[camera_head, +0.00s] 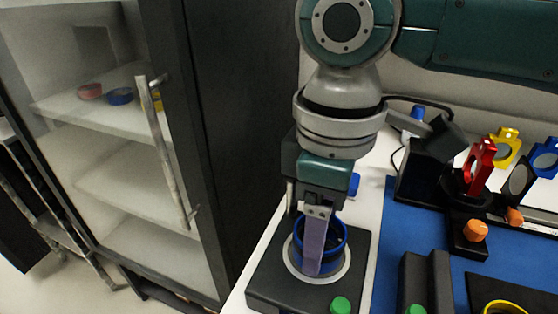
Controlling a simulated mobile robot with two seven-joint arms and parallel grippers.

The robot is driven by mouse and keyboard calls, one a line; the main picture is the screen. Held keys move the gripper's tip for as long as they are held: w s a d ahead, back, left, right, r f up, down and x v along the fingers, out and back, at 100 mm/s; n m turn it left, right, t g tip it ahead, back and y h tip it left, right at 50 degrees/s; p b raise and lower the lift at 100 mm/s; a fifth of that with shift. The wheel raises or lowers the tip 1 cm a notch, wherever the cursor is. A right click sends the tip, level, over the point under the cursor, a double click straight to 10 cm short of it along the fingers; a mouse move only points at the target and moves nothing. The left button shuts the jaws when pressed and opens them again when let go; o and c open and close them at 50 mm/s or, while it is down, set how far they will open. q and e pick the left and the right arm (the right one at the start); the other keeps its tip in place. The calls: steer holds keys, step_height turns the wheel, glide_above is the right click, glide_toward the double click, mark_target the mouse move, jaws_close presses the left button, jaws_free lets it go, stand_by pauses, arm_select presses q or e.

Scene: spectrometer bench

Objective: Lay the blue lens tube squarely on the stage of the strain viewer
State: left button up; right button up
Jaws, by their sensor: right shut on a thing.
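The blue lens tube (342,234) is an open ring-like cylinder at the lower middle. My right gripper (316,262) comes down from above and is shut on its wall, with one pale finger in front of the tube. The tube is over the pale round stage (341,279) of the black strain viewer (268,278), which has a green knob (341,305) at its front. The tube looks upright and roughly centred on the stage. The finger hides part of its lower edge, and I cannot tell whether it touches the stage. My left gripper is not in view.
A glass-fronted cabinet (183,110) with small coloured rings on a shelf stands at left. A yellow ring (503,307) lies at lower right.

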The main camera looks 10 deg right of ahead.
steer(key=shift+f, duration=0.1)
steer(key=o, duration=1.5)
steer(key=shift+c, duration=0.2)
step_height(320, 180, up, 12)
steer(key=p, duration=0.1)
